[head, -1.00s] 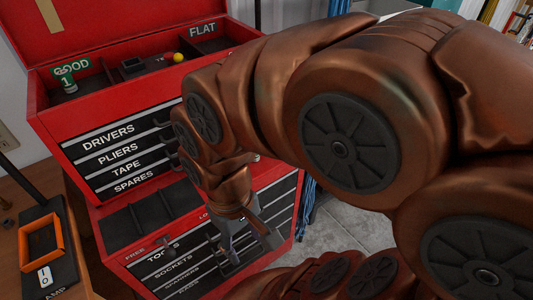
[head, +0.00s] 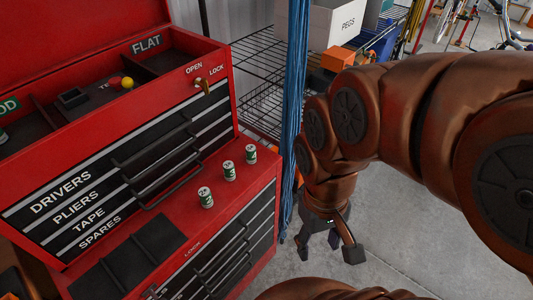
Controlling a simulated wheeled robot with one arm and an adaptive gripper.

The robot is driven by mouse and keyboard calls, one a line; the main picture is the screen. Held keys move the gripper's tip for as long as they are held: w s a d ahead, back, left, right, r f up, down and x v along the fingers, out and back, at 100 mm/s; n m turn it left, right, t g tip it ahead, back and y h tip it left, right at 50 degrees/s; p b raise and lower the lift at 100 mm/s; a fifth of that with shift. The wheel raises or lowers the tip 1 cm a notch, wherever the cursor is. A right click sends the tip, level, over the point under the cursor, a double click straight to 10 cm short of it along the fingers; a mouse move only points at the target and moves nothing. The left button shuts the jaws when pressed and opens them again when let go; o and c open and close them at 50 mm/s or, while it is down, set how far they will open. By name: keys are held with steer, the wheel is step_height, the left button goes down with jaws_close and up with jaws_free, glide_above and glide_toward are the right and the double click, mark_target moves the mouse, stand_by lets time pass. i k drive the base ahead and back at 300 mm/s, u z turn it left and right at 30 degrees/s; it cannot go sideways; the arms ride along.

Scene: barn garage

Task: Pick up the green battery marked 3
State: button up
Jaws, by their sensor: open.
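Three small green-and-white batteries stand upright in a row on the red ledge of the lower tool chest in the head view: a near one (head: 205,198), a middle one (head: 229,171) and a far one (head: 250,154). Their numbers are too small to read surely, so I cannot tell which is marked 3. My gripper (head: 328,251) is open and empty. It points down to the right of the chest, apart from the batteries, with grey floor showing below.
The upper red tool chest (head: 180,95) stands behind the batteries, with drawers and an open top tray holding a yellow ball (head: 127,83). Blue hanging cables (head: 296,90) rise between chest and arm. A wire shelf (head: 262,55) stands behind.

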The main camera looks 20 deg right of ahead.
mark_target(228, 165)
steer(key=z, duration=0.8)
steer(key=k, duration=0.7)
steer(key=u, duration=0.85)
steer(key=i, duration=1)
steer(key=z, duration=0.05)
steer(key=k, duration=1.25)
steer(key=u, duration=0.65)
steer(key=i, duration=0.6)
steer(key=z, duration=0.05)
